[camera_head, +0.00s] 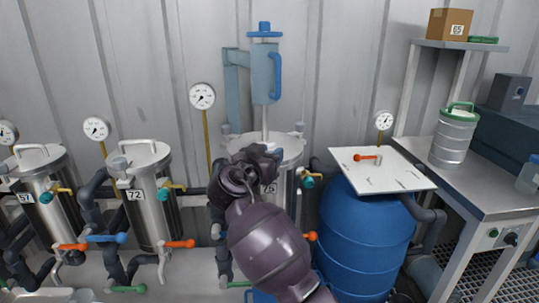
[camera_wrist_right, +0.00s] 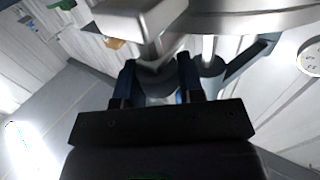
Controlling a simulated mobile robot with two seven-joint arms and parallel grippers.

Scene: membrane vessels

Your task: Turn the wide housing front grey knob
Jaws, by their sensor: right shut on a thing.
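The wide steel housing (camera_head: 285,155) stands in the middle of the head view, its label partly covered by my right arm. Grey knobs show on its lid rim, one at the right (camera_head: 299,128). The front of the rim is hidden behind my right gripper (camera_head: 245,165), whose fingertips cannot be made out there. In the right wrist view, my right gripper (camera_wrist_right: 158,80) has its two dark fingers on either side of a grey knob (camera_wrist_right: 156,88), below the pale metal rim. It is shut on this knob. My left gripper is not in view.
Narrower steel housings (camera_head: 150,195) with gauges, pipes and coloured valve handles stand at the left. A blue barrel (camera_head: 365,240) with a white board (camera_head: 370,182) on top stands close at the right. A steel bench (camera_head: 480,195) is further right.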

